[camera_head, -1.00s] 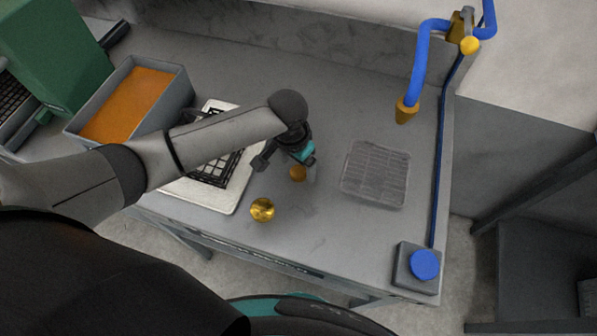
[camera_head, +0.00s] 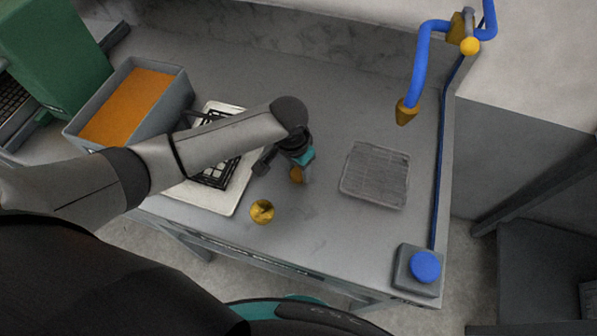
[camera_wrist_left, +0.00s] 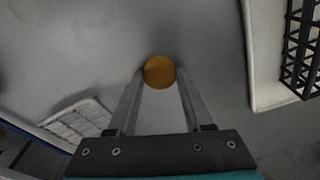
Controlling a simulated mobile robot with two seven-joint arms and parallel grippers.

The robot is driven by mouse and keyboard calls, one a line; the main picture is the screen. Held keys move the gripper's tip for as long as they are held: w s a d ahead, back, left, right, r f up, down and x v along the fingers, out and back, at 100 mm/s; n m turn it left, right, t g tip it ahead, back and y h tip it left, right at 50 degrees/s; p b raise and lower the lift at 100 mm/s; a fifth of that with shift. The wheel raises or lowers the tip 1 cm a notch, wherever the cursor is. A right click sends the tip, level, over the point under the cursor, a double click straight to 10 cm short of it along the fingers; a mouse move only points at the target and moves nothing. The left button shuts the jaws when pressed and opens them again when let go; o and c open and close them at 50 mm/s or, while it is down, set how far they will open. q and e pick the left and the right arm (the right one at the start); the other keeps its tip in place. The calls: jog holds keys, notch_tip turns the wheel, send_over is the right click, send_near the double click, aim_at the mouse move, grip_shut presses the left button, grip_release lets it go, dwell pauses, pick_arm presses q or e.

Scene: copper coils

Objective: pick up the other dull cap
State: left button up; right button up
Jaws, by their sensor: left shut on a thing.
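A dull orange-brown cap (camera_head: 296,174) is at my left gripper (camera_head: 302,178) in the head view, low over the bench. In the left wrist view the same cap (camera_wrist_left: 159,72) sits between the two fingertips of my left gripper (camera_wrist_left: 160,75), which are shut on it. Its underside is hidden, so I cannot tell whether it touches the bench. A shinier gold cap (camera_head: 262,211) lies on the bench just left of and nearer than the gripper, apart from it. My right gripper is not in view.
A white board with a black grid rack (camera_head: 225,205) lies to the left. A grey bin with orange contents (camera_head: 180,95) stands behind it. A grey mesh tray (camera_head: 374,175) lies to the right.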

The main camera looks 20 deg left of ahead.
pick_arm(q)
grip_shut()
jog(key=shift+r, duration=0.15)
